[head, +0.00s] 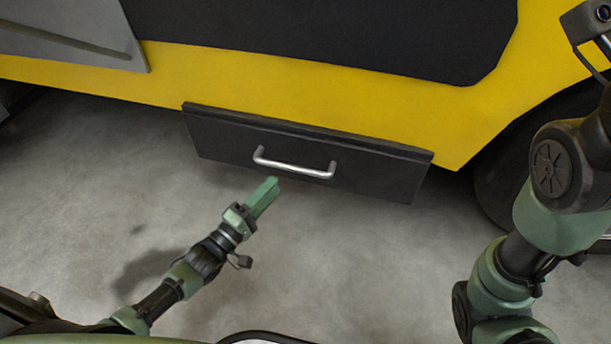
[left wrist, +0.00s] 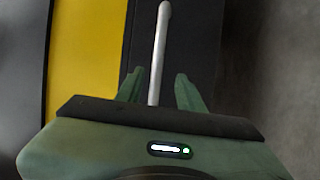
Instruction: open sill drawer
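The sill drawer (head: 220,140) is a dark panel under the vehicle's yellow sill; it looks shut, with only a thin top edge showing. Its silver bar handle (head: 292,167) runs across the front. My left gripper (head: 270,187) is just below and in front of the handle's left part in the head view. In the left wrist view its fingers (left wrist: 159,82) are open, and the handle (left wrist: 160,45) runs lengthwise between them in the picture. I cannot tell how deep the handle is between the fingers. My right arm stands at the right; its fingers are out of view.
The yellow vehicle body (head: 400,115) with a dark panel (head: 330,35) is above the drawer. A grey plate (head: 70,35) is at the upper left. A dark wheel (head: 500,175) is right of the drawer. The concrete floor (head: 370,260) in front is clear.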

